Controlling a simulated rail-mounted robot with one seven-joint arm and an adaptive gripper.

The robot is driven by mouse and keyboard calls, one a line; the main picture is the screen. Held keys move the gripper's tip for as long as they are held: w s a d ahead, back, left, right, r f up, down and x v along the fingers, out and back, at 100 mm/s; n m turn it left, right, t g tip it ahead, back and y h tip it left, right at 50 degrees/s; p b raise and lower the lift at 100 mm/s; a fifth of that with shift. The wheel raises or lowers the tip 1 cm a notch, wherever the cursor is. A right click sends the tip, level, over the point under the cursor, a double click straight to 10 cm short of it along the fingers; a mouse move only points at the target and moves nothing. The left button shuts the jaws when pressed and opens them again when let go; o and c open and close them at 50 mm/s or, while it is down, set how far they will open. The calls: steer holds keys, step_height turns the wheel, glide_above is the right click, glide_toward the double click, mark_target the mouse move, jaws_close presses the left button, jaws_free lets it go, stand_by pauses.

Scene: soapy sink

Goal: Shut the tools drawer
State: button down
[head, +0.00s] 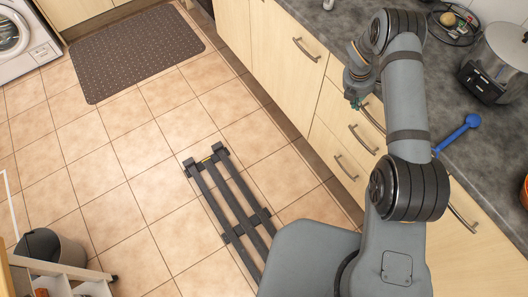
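A stack of pale wood drawers with curved metal handles stands under the grey counter, beside my arm. Its middle drawer (338,133) and lower drawer (326,150) look flush with the cabinet front. The upper drawer (345,108) is partly hidden by my arm, so I cannot tell whether it sticks out. No label shows which one is the tools drawer. My gripper (354,100) is near the upper drawer's front, pointing down. Its fingers are small and mostly hidden, so I cannot tell whether they are open or touch the drawer.
On the counter (465,160) are a blue spoon-like tool (458,133) and a steel pot (500,58). A dark mat (135,50) lies on the tiled floor. A grey bin (40,247) and an open pale unit holding items (60,280) stand at lower left.

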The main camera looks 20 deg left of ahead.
steer(key=shift+d, duration=0.1)
stand_by(0.5)
steer(key=s+a+r+b, duration=0.1)
steer(key=s+a+r, duration=0.3)
steer(key=r, duration=0.5)
steer(key=shift+s+a+r+b, duration=0.15)
steer(key=shift+a+r+b, duration=0.25)
steer(key=shift+a, duration=0.1)
steer(key=shift+f, duration=0.1)
